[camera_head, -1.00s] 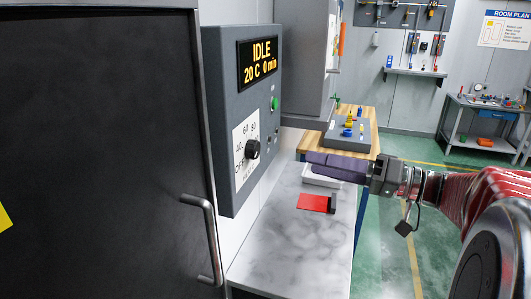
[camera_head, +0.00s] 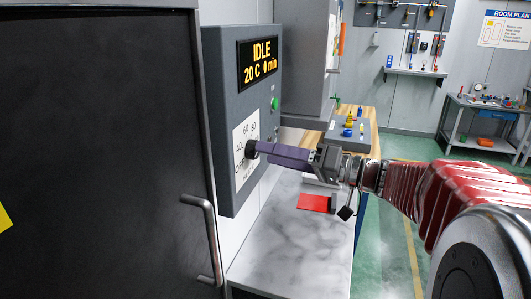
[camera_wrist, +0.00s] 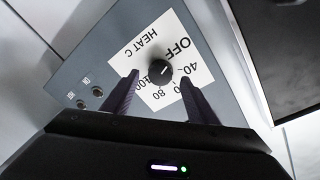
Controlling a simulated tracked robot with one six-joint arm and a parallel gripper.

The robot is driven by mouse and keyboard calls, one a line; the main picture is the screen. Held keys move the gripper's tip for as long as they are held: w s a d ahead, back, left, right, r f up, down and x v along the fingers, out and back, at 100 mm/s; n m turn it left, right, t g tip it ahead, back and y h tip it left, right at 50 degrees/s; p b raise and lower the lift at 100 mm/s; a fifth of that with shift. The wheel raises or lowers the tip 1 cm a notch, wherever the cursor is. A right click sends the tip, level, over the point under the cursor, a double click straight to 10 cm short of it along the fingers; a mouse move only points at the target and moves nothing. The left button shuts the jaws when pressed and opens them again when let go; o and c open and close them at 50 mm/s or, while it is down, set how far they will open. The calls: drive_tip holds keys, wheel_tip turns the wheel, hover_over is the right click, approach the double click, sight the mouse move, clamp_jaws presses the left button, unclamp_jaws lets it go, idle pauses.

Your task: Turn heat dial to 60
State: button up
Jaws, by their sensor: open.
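The black heat dial (camera_head: 252,149) sits on a white scale plate on the grey control box. In the wrist view, the dial (camera_wrist: 158,73) is ringed by OFF, 40, 60, 80 and 100 marks under "HEAT C". Its pale pointer line seems to lean toward the OFF side. My gripper (camera_head: 264,149) is open, with its purple fingertips close to the dial. In the wrist view, the fingers of my gripper (camera_wrist: 158,84) stand on either side of the dial, with gaps visible. Contact cannot be told. The display (camera_head: 259,62) reads "IDLE 20 C 0 min".
A green button (camera_head: 274,103) is on the box above and right of the dial. A black door with a metal handle (camera_head: 208,240) stands at left. A red item (camera_head: 314,203) lies on the marble counter (camera_head: 290,245) below my gripper.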

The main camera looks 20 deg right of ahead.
sight(251, 153)
drive_tip(key=shift+x, duration=1.25)
drive_tip(key=shift+c, duration=0.5)
drive_tip(key=c, duration=1)
